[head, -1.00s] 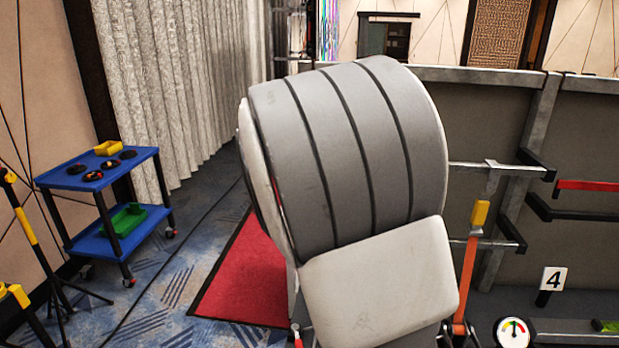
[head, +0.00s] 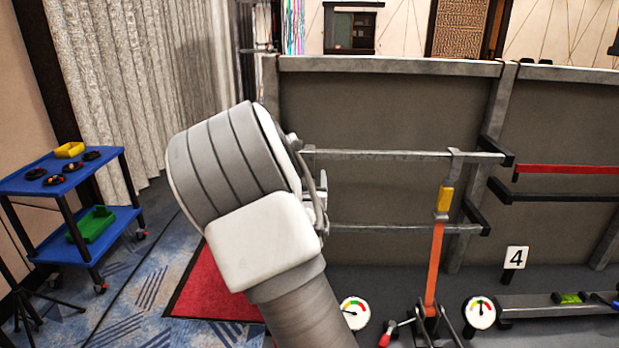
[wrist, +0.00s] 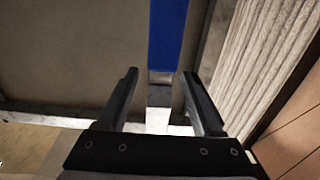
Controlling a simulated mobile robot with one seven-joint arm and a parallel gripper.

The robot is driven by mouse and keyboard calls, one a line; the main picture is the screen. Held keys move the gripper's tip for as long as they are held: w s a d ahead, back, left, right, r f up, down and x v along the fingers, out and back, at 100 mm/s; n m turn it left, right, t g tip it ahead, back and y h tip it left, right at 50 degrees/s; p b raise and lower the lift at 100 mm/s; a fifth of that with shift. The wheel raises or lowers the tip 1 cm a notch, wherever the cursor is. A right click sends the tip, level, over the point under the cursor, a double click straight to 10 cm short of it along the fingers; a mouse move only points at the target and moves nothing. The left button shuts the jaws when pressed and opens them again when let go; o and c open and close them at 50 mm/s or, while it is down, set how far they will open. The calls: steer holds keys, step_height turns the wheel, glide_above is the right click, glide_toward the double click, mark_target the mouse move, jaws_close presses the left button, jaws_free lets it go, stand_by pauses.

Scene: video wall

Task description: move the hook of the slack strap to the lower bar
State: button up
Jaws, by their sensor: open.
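An orange strap (head: 434,265) with a yellow hook end (head: 444,199) stands nearly upright in front of the grey panel in the head view. Its foot is in a dark fitting (head: 430,325). I cannot tell how tight it is. The yellow end is between the upper bar (head: 390,154) and the lower bar (head: 380,228), near their right ends; contact is unclear. My gripper (wrist: 160,80) is open and empty in the wrist view, facing a panel and a blue strip. In the head view my arm hides most of it, left of the strap.
Two dial gauges (head: 354,312) (head: 480,312) flank the strap's foot, with a red-handled lever (head: 390,335) between. A number 4 sign (head: 516,258), black brackets (head: 475,215) and a red bar (head: 570,169) are to the right. A blue cart (head: 60,180) stands left; a red mat (head: 215,290) lies on the floor.

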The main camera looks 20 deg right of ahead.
mark_target(309, 170)
jaws_close()
steer(key=c, duration=0.7)
jaws_free()
jaws_close()
steer(key=shift+r, duration=0.15)
steer(key=shift+r+p, duration=0.5)
steer(key=shift+r, duration=1)
steer(key=shift+v, duration=3.75)
